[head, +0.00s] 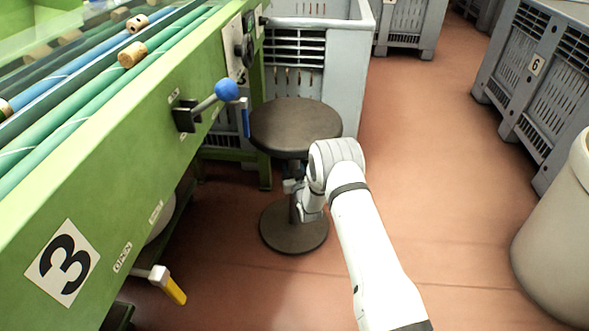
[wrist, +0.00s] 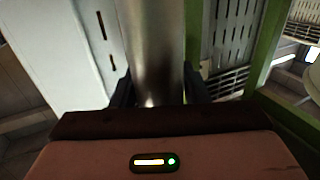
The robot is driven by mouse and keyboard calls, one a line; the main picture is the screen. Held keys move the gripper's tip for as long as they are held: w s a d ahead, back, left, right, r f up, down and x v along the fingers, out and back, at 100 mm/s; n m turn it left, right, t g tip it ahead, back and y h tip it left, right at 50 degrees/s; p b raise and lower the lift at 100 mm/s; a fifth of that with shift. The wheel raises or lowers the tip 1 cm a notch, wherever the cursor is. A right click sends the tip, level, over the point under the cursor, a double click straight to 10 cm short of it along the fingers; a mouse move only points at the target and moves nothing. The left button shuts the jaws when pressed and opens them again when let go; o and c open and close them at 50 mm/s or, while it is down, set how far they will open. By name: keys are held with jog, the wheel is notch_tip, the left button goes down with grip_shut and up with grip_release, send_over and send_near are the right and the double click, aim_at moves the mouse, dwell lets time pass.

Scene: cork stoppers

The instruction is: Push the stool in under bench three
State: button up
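The stool has a round dark seat (head: 295,128), a single post and a round dark base (head: 294,236). It stands upright on the floor, out in front of the green bench (head: 130,150), which bears a 3 plate (head: 62,262). The seat's left edge is close to the bench's side. My gripper (head: 292,187) is below the seat at the post, partly hidden by my wrist. In the wrist view the shiny metal post (wrist: 157,60) stands between my two dark fingers (wrist: 158,92), which close against it on both sides.
A blue-knobbed lever (head: 226,90) sticks out from the bench beside the seat. A yellow-handled lever (head: 167,284) sticks out lower down. A grey crate (head: 345,75) stands right behind the stool. Crate 6 (head: 536,65) and a pale bin (head: 560,235) are at right. Floor between (head: 440,150) is clear.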

grip_shut()
dwell(1.0)
